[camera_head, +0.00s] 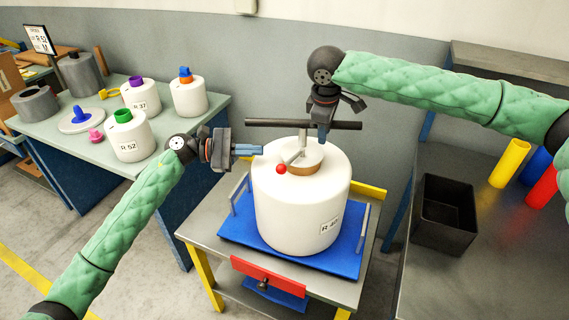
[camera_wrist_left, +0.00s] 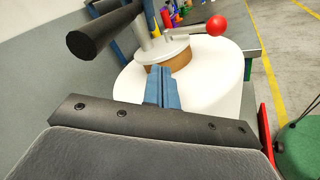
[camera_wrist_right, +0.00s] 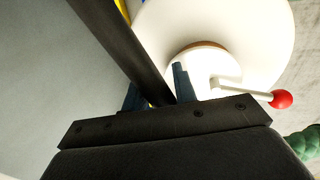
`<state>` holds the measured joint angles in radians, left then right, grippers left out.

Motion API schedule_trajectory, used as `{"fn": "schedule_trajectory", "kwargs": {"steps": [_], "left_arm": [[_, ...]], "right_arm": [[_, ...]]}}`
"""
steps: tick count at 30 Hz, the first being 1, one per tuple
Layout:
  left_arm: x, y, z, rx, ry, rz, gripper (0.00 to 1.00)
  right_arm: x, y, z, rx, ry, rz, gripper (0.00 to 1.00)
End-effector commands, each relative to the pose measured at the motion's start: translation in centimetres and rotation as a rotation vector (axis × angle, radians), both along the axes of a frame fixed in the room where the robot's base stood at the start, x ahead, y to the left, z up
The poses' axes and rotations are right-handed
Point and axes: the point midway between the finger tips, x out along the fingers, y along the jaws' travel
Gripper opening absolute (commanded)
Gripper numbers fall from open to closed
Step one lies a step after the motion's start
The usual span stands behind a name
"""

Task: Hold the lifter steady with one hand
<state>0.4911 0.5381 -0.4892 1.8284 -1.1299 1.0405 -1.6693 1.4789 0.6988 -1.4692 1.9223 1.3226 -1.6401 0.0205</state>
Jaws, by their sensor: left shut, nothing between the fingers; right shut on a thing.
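The lifter has a black crossbar (camera_head: 275,123), a metal post, a disc base (camera_head: 306,168) and a lever with a red ball (camera_head: 281,169). Its base sits at the top centre of a large white bobbin (camera_head: 290,215). My right gripper (camera_head: 323,135) comes down from above and is shut on the crossbar, right of the post; the bar (camera_wrist_right: 120,40) runs between its fingers in the right wrist view. My left gripper (camera_head: 255,150) is shut and empty, level with the bobbin's upper left edge. Its closed fingers (camera_wrist_left: 162,88) point toward the lifter base in the left wrist view.
The bobbin stands on a blue plate (camera_head: 235,228) on a small metal cart with a red drawer front (camera_head: 268,283). A green table (camera_head: 75,147) at left holds several bobbins. A dark bench at right carries a black bin (camera_head: 445,215) and coloured tubes (camera_head: 511,163).

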Motion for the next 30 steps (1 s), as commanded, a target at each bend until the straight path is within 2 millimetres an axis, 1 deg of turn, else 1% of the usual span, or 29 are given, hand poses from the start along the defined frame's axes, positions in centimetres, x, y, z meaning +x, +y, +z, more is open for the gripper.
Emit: {"fn": "schedule_trajectory", "kwargs": {"steps": [9,15,21,30], "left_arm": [[-2.8,-2.7,0.5,-0.002,0.001,-0.001,0.00],[-4.0,-3.9,0.7,-0.001,0.000,0.000,0.00],[-4.6,-4.5,0.8,-0.001,0.000,0.000,0.00],[-4.6,-4.6,0.8,-0.001,0.000,0.000,0.00]], "right_arm": [[0.0,0.1,0.1,0.002,-0.002,-0.001,0.00],[0.0,0.0,0.1,0.002,-0.002,-0.001,0.00],[0.0,0.0,0.1,0.002,-0.002,-0.001,0.00],[0.0,0.0,0.1,0.002,-0.002,-0.001,0.00]]}}
